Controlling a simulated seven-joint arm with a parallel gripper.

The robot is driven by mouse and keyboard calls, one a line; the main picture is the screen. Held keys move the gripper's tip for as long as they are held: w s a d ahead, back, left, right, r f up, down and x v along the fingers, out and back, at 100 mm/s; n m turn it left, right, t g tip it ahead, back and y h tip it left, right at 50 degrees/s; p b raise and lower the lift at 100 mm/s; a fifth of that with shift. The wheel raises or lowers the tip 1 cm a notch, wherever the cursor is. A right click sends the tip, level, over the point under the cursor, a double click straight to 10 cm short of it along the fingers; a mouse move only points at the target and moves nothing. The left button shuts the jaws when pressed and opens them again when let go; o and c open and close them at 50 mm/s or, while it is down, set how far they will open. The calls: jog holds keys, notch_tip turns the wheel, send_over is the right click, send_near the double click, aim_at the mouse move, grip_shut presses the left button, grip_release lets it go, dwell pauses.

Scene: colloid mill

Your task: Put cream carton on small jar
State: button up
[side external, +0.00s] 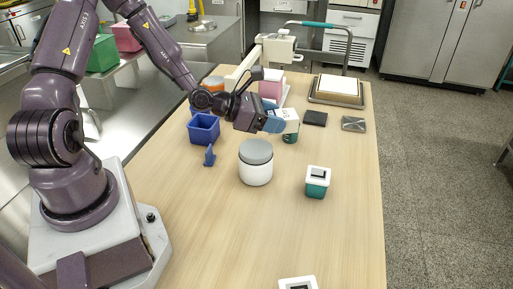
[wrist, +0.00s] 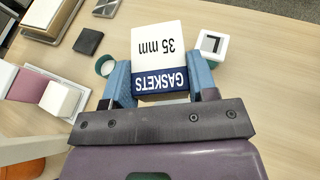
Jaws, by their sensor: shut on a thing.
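The cream carton (wrist: 158,52), an off-white box with a navy band reading "GASKETS" and "35 mm", is held between the two blue fingers of my gripper (wrist: 163,82). In the side view, my gripper (side external: 277,124) holds the carton (side external: 291,115) above the table, its body partly hidden by the fingers. A small round green jar with a pale top (wrist: 105,66) shows left of the carton in the wrist view. In the side view its green side (side external: 290,138) shows just below the carton; I cannot tell whether they touch. A larger white jar with a grey lid (side external: 256,162) stands nearer the camera.
A teal-and-white square container (side external: 318,181) stands at the right front. A blue bin (side external: 204,128) and blue clip-like piece (side external: 209,156) are at left. A black square (side external: 315,118), a grey plate (side external: 354,124) and a tray (side external: 337,101) lie behind. The right front is mostly clear.

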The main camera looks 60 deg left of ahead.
aim_at(247, 148)
jog(key=s+a, duration=0.3)
jog(key=shift+s+r, duration=0.1)
jog(key=shift+r, duration=0.15)
jog(key=s, duration=0.2)
jog(key=shift+s+d+f+m+h, duration=0.2)
jog(key=shift+s+d+m+h, duration=0.1)
jog(key=shift+d, duration=0.3)
jog(key=shift+f, duration=2.45)
jog(key=shift+f, duration=0.15)
jog(key=o, duration=0.9)
